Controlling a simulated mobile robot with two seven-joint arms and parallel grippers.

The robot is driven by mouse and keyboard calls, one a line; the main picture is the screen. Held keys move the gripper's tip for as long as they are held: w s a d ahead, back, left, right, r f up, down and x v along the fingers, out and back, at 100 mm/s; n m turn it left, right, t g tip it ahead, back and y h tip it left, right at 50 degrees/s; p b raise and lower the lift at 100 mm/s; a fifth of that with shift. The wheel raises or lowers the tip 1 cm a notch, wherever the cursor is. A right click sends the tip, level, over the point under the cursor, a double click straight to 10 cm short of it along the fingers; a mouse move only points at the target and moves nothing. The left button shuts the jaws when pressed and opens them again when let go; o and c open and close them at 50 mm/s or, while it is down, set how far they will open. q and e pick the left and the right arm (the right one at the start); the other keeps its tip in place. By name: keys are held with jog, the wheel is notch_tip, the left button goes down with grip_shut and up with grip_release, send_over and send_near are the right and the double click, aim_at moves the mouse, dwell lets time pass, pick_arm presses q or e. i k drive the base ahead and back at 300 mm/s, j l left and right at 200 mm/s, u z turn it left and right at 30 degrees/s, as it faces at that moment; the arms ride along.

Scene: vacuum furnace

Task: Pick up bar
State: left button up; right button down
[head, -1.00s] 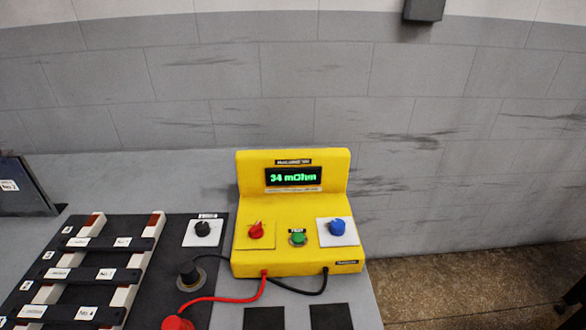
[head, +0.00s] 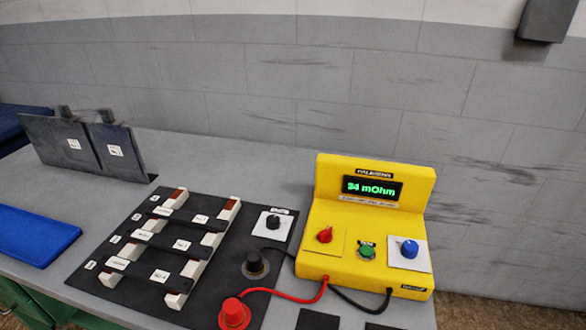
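Several dark bars lie across two pale rails on a black mat (head: 215,303) in the head view. The far bar (head: 181,217), the middle bar (head: 165,244) and the near bar (head: 140,270) each carry small white labels, too blurred to read surely. The bars lie roughly parallel and apart from one another. Neither of my grippers shows in the head view.
A yellow meter (head: 375,185) reading "34 mOhm" stands right of the mat. A red probe (head: 234,313) and a black probe (head: 255,265) have cables to it. Dark labelled plates (head: 75,148) stand at back left. A blue pad (head: 35,236) lies left. Grey tabletop between is clear.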

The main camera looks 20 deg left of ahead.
aim_at(179, 283)
jog(key=u, duration=0.4)
jog(key=j+u, duration=0.15)
jog(key=u, duration=0.6)
jog(key=j+u, duration=0.1)
jog(key=u, duration=0.3)
